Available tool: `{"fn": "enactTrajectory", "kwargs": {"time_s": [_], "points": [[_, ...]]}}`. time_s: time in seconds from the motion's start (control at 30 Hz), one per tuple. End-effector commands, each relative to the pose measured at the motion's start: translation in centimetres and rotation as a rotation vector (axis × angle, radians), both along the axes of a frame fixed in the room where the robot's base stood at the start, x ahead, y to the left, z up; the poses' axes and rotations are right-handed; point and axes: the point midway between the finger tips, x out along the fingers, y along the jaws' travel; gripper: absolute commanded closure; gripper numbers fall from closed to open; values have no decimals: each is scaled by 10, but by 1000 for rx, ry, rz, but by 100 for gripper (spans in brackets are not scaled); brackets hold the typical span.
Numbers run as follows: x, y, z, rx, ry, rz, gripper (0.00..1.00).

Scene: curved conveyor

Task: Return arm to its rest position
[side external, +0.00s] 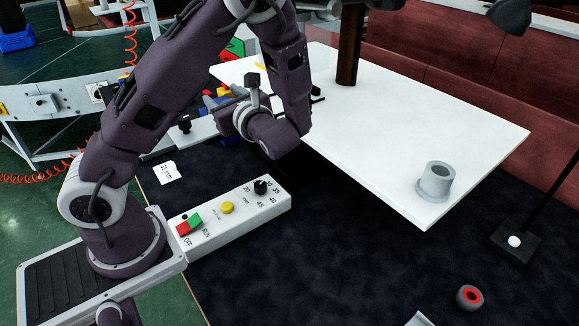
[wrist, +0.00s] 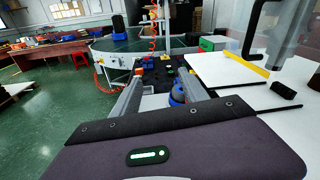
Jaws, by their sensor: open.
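My gripper (wrist: 160,78) shows in the wrist view with its two grey fingers spread apart. No object is held between the fingers. In the side external view my arm is folded, with its wrist above the near left edge of the white table; the fingers cannot be made out clearly there. The wrist view looks outward across the room. A blue round part (wrist: 178,94) shows beside the right finger, partly hidden by it.
A white table (side external: 400,120) carries a grey flanged cylinder (side external: 436,182). A control box (side external: 230,214) with buttons and a dial stands by my base. A grey ring with a red face (side external: 469,297) lies on the dark surface (side external: 330,260), largely clear in the middle.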

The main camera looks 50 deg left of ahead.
Motion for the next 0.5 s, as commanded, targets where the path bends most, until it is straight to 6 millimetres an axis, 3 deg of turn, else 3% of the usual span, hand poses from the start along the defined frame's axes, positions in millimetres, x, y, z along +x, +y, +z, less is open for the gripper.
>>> {"fn": "enactTrajectory", "kwargs": {"time_s": [0.17,0.3,0.5], "points": [[-82,-24,7,-365,-335,326,48],[-129,-84,5,-751,-677,584,48],[-145,-184,31,-1299,-1143,820,48]]}}
